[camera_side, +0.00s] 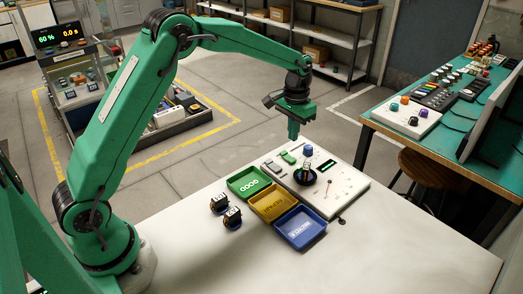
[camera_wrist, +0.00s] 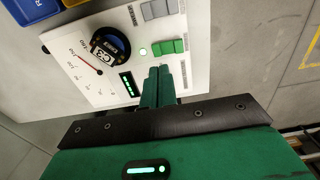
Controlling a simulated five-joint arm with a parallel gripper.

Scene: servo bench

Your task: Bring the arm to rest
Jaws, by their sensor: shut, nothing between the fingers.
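My gripper (camera_side: 293,137) points down above the back edge of the white test panel (camera_side: 348,190), clear of it in the side view. Its green fingers (camera_wrist: 159,70) are together with nothing between them in the wrist view. A dark servo labelled C3 (camera_wrist: 104,52) sits in the panel's round socket; the socket (camera_side: 305,178) also shows in the side view. Two more dark servos with white labels, one (camera_side: 218,203) and another (camera_side: 232,218), stand on the white bench (camera_side: 180,255) left of the trays.
A green tray (camera_side: 235,193), a yellow tray (camera_side: 258,213) and a blue tray (camera_side: 283,238) line the panel's left side, appearing empty. The panel carries a blue knob (camera_side: 308,150), switches and a red-needled dial. The bench front is clear. A teal-topped table (camera_side: 440,150) stands at right.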

